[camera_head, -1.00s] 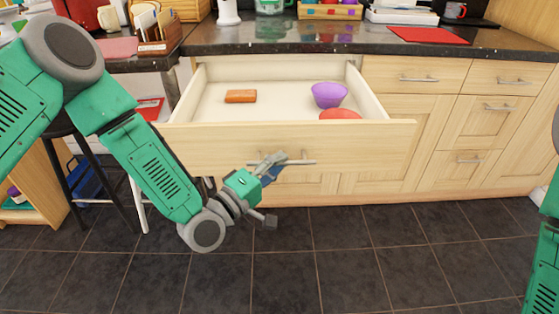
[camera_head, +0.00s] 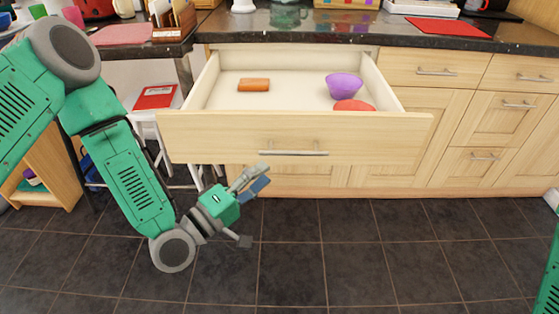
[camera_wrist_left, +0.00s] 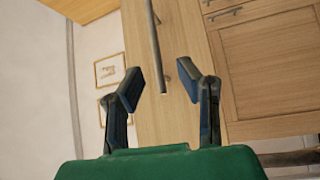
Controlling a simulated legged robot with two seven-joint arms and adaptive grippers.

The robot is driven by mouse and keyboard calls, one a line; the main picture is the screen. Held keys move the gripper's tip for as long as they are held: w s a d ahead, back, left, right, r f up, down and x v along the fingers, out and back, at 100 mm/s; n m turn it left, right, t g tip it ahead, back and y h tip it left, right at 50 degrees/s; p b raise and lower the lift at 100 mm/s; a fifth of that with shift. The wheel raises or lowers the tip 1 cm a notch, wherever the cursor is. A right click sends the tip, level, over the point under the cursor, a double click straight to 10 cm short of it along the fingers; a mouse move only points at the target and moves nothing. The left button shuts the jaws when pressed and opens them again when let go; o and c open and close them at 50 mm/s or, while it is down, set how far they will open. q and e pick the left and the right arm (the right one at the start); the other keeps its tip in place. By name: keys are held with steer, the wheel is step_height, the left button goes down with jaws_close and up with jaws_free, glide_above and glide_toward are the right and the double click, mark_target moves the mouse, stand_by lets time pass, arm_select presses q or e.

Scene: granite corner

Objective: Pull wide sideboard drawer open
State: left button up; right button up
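The wide drawer (camera_head: 215,137) of the sideboard is pulled far out, with its inside in plain view. Its bar handle (camera_head: 292,153) is on the front panel and also shows in the left wrist view (camera_wrist_left: 157,45). My left gripper (camera_head: 256,209) is below and to the left of the handle, apart from it. In the left wrist view my left gripper (camera_wrist_left: 160,88) has its fingers spread, with nothing held between them. The handle's end lies beyond the fingertips there. My right gripper is out of view; only part of my right arm shows at the right edge.
An orange block (camera_head: 254,84), a purple bowl (camera_head: 344,86) and a red item (camera_head: 353,105) lie in the drawer. The dark countertop (camera_head: 300,30) is above. A white stool (camera_head: 150,110) stands left of the drawer. The tiled floor (camera_head: 330,250) in front is clear.

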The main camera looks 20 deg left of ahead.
arm_select(q)
steer(key=shift+v, duration=1.8)
steer(key=shift+w, duration=0.1)
steer(key=s+f+m+g+y+p, duration=0.25)
steer(key=s+f+m+g, duration=0.6)
steer(key=f, duration=0.55)
steer(key=s+a+f+m+g+y, duration=0.2)
steer(key=s+a+f+g+y, duration=0.2)
steer(key=s, duration=0.9)
steer(key=a+g+y, duration=0.3)
steer(key=a+g, duration=0.1)
steer(key=a, duration=0.1)
steer(key=shift+s+a+m, duration=0.2)
steer(key=shift+s+m, duration=0.15)
steer(key=shift+w, duration=0.1)
